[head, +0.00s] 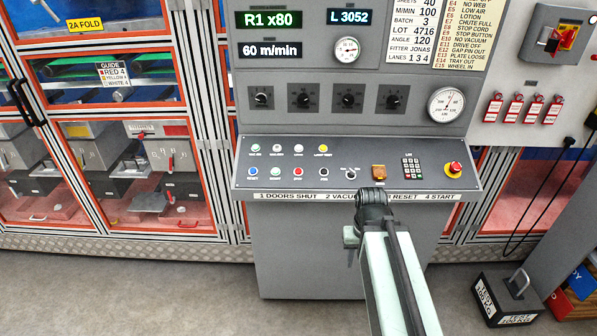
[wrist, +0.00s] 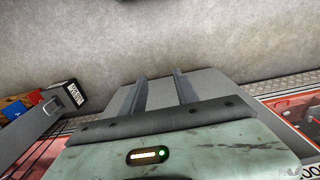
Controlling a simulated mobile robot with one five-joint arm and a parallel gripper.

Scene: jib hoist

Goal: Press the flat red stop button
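The flat red button (head: 298,172) is in the lower row of the sloping control panel (head: 440,190), between a green button (head: 275,172) and a black button (head: 324,172). Its small label is too blurred to read surely. The wrist view shows no buttons.
A blue button (head: 252,172), an orange-brown switch (head: 379,172) and a keypad (head: 412,168) share the panel. Dials and knobs (head: 348,97) are above. A test weight (head: 507,296) stands on the floor at right, beside a grey post. The floor (head: 150,290) at left is clear.

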